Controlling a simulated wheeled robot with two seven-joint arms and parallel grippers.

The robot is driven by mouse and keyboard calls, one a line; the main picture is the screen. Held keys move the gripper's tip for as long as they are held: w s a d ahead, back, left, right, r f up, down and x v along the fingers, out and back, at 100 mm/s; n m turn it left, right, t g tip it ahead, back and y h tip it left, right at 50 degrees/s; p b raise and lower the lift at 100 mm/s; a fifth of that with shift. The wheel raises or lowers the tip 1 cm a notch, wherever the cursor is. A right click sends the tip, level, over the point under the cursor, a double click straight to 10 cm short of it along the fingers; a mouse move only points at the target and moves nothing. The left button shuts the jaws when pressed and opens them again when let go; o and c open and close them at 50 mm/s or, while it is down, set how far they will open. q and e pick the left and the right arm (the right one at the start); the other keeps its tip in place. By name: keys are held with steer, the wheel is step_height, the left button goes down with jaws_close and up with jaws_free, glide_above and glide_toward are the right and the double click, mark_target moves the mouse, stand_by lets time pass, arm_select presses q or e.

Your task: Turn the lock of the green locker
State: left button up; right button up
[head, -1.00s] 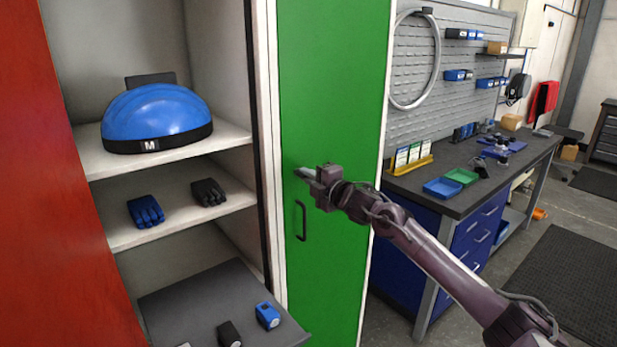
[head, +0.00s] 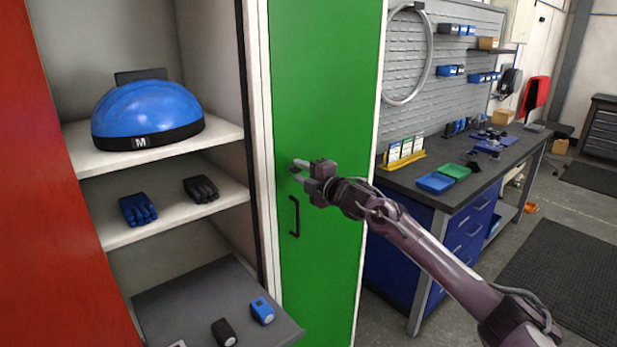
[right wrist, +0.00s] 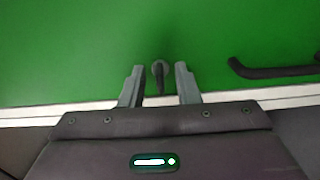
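The green locker (head: 325,80) has its door closed, with a dark bar handle (head: 295,216) on the left side of the door. The handle also shows at the right of the right wrist view (right wrist: 275,70). The lock (right wrist: 159,75) is a small dark grey knob on the green door. My right gripper (head: 298,171) is at the door, above the handle. In the right wrist view it is open (right wrist: 158,84), one finger on each side of the lock, with a gap to each. The lock cannot be made out in the head view. My left gripper is out of view.
Left of the green door is an open locker with shelves (head: 165,150), holding a blue helmet (head: 148,112) and gloves (head: 138,209). A red door (head: 50,200) is at far left. A workbench (head: 460,190) stands to the right.

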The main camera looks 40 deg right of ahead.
steer(key=s+b, duration=0.2)
steer(key=s, duration=0.5)
steer(key=shift+s+d+b, duration=0.25)
steer(key=shift+d+b, duration=0.05)
stand_by(0.3)
